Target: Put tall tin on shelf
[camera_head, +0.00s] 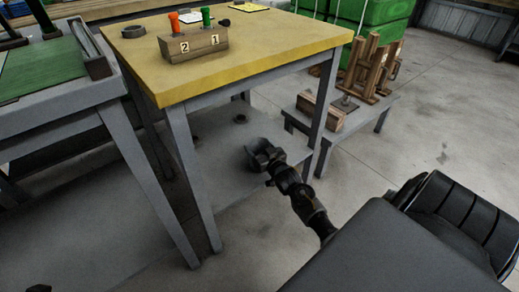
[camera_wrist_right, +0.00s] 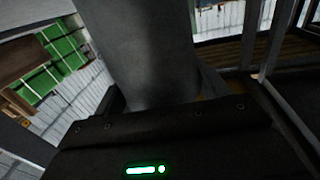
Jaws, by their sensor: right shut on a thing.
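My right gripper (camera_head: 262,157) reaches in from the lower right, in front of the yellow-topped table. It is shut on the tall tin, a grey cylinder that fills the upper middle of the right wrist view (camera_wrist_right: 145,50). In the head view the tin is small, dark and hard to tell from the jaws. The grey lower shelf (camera_head: 235,190) lies under the yellow table, and the gripper appears over its front right part. Whether the tin touches the shelf cannot be told. My left gripper cannot be made out.
The yellow table (camera_head: 270,45) carries a wooden block (camera_head: 195,45) with orange and green pegs and a dark ring (camera_head: 133,31). Grey table legs flank the shelf. A low bench (camera_head: 345,115) with wooden pieces stands to the right. Small round items sit at the shelf's back.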

